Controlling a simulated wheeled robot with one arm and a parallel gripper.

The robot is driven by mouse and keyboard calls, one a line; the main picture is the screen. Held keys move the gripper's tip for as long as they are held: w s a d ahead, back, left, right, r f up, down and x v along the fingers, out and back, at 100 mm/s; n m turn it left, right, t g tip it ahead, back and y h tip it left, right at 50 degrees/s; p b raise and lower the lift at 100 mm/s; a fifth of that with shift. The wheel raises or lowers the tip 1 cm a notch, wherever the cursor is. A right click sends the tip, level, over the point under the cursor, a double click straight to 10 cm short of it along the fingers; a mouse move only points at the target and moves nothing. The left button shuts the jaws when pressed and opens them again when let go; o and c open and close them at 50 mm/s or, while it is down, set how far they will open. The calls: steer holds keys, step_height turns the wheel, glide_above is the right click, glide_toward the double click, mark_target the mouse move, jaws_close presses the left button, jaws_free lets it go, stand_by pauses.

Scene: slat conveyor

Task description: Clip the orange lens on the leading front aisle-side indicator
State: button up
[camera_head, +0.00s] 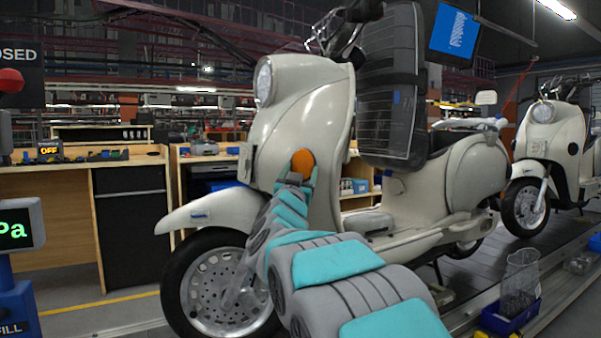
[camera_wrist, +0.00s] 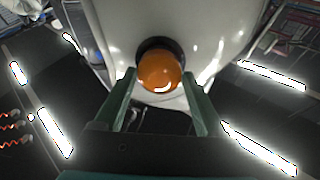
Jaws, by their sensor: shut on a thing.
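The orange lens (camera_head: 303,161) is at the front shield of the nearer cream scooter (camera_head: 300,110), on the side facing me. My gripper (camera_head: 302,174) is shut on the lens, its fingers reaching up from below. In the wrist view the round lens (camera_wrist: 160,71) sits between the two green fingertips of my gripper (camera_wrist: 160,80). A dark round rim (camera_wrist: 157,43) shows behind the lens on the cream body panel (camera_wrist: 205,25). The lens lines up closely with this rim. Whether it is fully seated I cannot tell. My arm hides part of the front wheel and lower shield.
A second cream scooter (camera_head: 545,140) stands behind on the conveyor (camera_head: 465,318). A wooden workbench (camera_head: 45,215) is behind at left. A gauge stand (camera_head: 15,230) is at the left edge.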

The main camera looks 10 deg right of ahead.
steer(key=shift+s+f, duration=0.1)
steer(key=shift+f, duration=0.1)
stand_by(0.3)
steer(key=shift+w+r+p, duration=0.1)
steer(key=shift+w+p, duration=0.15)
steer(key=shift+p, duration=0.2)
steer(key=o, duration=1.3)
steer(key=shift+d, duration=0.1)
